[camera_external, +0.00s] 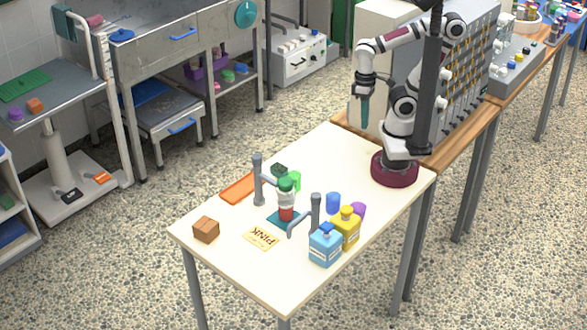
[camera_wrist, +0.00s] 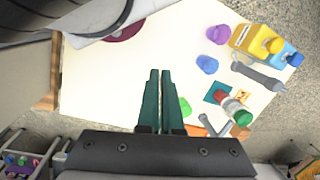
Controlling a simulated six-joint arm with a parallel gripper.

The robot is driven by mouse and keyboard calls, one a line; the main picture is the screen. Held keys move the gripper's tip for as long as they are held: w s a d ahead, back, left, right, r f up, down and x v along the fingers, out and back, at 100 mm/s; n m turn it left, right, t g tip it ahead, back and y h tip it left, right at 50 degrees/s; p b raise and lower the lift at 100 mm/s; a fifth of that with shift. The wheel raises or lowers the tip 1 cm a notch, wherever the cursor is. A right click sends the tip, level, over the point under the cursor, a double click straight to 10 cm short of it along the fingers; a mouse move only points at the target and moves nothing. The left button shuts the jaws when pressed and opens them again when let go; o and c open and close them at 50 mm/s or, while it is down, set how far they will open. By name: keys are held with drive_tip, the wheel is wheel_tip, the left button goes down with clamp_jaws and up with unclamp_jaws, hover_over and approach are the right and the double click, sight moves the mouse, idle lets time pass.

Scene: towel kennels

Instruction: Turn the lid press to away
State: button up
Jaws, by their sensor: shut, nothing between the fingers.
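Two grey posts with side arms stand on the white table, and I cannot tell which is the lid press. The left post (camera_external: 258,180) has its arm reaching right toward the bottle. My gripper (camera_external: 364,124) is raised above the far end of the table, pointing down, apart from both posts. Its teal fingers (camera_wrist: 159,73) are together and empty.
A blue bottle (camera_external: 325,247) and yellow bottle (camera_external: 347,230) stand beside the right post, near blue (camera_external: 333,203) and purple cups. A green cup (camera_external: 294,180) and orange strip (camera_external: 238,188) lie near the left post.

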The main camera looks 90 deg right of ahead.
drive_tip(key=o, duration=0.5)
drive_tip(key=shift+m, duration=0.7)
drive_tip(key=w+r, duration=0.1)
drive_tip(key=w, duration=0.1)
drive_tip(key=w+r, duration=0.3)
drive_tip(key=shift+w+a, duration=0.1)
drive_tip(key=shift+w, duration=0.25)
drive_tip(key=shift+c, duration=0.2)
drive_tip(key=o, duration=0.5)
drive_tip(key=w+a+r+m+h, duration=0.1)
drive_tip(key=w+r+m, duration=0.3)
drive_tip(key=w, duration=1)
drive_tip(key=shift+a+r, duration=0.6)
drive_tip(key=shift+r, duration=0.35)
drive_tip(key=shift+o, duration=0.2)
drive_tip(key=w, duration=0.2)
drive_tip(key=w+a+m, duration=0.1)
drive_tip(key=w+r+m, duration=0.1)
drive_tip(key=w, duration=0.1)
drive_tip(key=shift+w+a, duration=0.3)
drive_tip(key=shift+a, duration=0.1)
drive_tip(key=m, duration=0.5)
hover_over(257, 157)
drive_tip(key=f, duration=0.2)
drive_tip(key=shift+h, duration=0.4)
wheel_tip(257, 157, down, 15)
drive_tip(key=shift+d, duration=0.1)
clamp_jaws()
